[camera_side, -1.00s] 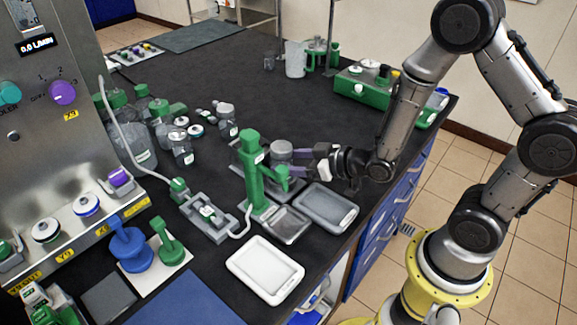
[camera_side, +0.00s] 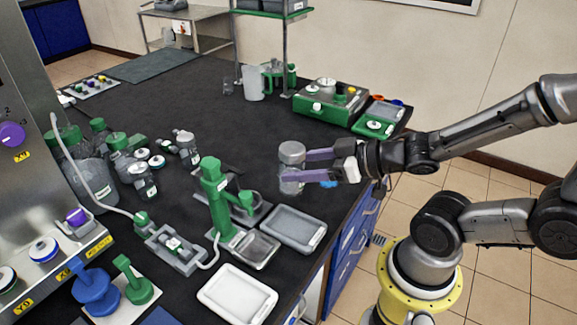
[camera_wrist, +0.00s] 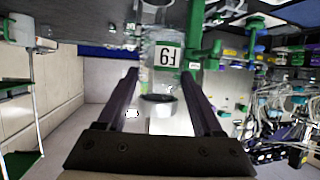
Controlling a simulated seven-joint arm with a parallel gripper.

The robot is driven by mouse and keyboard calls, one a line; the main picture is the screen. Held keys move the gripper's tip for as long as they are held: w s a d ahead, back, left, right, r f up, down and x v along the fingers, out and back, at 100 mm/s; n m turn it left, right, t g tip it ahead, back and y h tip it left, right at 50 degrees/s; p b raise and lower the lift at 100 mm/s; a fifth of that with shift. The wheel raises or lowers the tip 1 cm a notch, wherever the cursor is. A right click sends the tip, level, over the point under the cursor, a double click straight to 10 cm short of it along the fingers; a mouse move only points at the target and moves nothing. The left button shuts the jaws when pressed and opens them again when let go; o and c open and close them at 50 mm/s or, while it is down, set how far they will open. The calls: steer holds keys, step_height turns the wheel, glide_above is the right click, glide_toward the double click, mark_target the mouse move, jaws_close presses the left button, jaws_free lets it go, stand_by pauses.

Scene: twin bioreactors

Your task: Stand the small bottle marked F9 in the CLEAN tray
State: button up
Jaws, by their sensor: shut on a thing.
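The small bottle (camera_side: 291,157) is clear with a grey lid and stands upright between the purple fingers of my gripper (camera_side: 297,166). In the wrist view its label (camera_wrist: 167,55) reads F9, upside down in the picture. My gripper (camera_wrist: 160,75) is shut on the bottle's sides. The bottle is held behind the grey trays and right of the green stand, seemingly above the bench. A white tray (camera_side: 206,295) lies at the front. A grey tray (camera_side: 321,238) and a smaller grey tray (camera_side: 262,262) lie near the right edge. I cannot read which one is marked CLEAN.
The green stand (camera_side: 216,195) rises just left of the grey trays. Several other bottles (camera_side: 142,180) stand at the left. A green device (camera_side: 330,105) sits at the back right. The bench's middle (camera_side: 230,130) is clear.

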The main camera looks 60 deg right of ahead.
steer(key=shift+v, duration=0.9)
steer(key=shift+s+r, duration=0.1)
